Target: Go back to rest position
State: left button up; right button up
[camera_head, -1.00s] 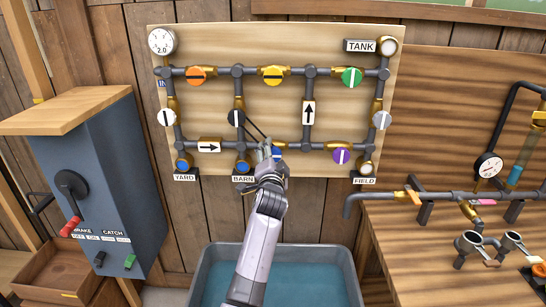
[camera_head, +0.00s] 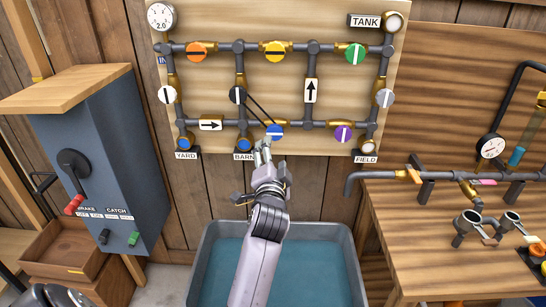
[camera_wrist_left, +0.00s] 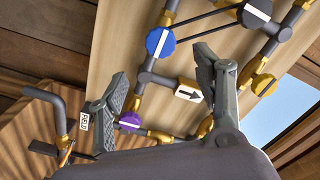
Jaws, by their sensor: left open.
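My left gripper (camera_head: 264,146) is open and empty, just below the blue round handle (camera_head: 275,131) on the pipe board (camera_head: 335,85). The head view does not show whether they touch. In the left wrist view the open fingers (camera_wrist_left: 165,90) stand wide apart with nothing between them. There the blue handle (camera_wrist_left: 160,42) and the purple handle (camera_wrist_left: 129,121) show beyond the fingers. The blue handle's white stripe lies about level in the head view. A black linkage runs from it up to the black handle (camera_head: 238,95). My right gripper is not recognisable in these views.
A grey basin of water (camera_head: 205,245) stands below the board. A wooden bench (camera_head: 420,265) with pipes and a gauge (camera_head: 491,146) is at the right. A grey lever cabinet (camera_head: 110,160) and a wooden crate (camera_head: 60,250) are at the left.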

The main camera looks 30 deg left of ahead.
pick_arm(q)
jog(key=shift+f, duration=0.1)
dwell(0.4)
jog(key=w+d+f+m+g+h, duration=0.15)
jog(key=d+f, duration=0.25)
jog(key=f, duration=0.7)
jog(key=w+d+f+g+h, duration=0.1)
jog(key=d+f+h, duration=0.2)
jog(key=f, duration=0.7)
jog(key=s+d+f+g+h, duration=0.25)
jog(key=s+f, duration=0.25)
jog(key=f, duration=0.7)
jog(key=s+d+f+g+h, duration=0.1)
jog(key=s+d+f, duration=0.4)
jog(key=f, duration=0.6)
jog(key=s+f+n+g, duration=0.1)
jog(key=s+f+g, duration=0.1)
jog(key=s+f, duration=0.6)
jog(key=s+a+f+n+g, duration=0.1)
jog(key=s+f+g, duration=0.2)
jog(key=s+f, duration=0.5)
jog(key=s+f+n+g+h, duration=0.1)
jog(key=s+f, duration=0.7)
jog(key=s, duration=1.9)
jog(key=shift+a+f+n+g, duration=0.15)
jog(key=shift+a+n+g, duration=0.25)
jog(key=shift+g, duration=0.8)
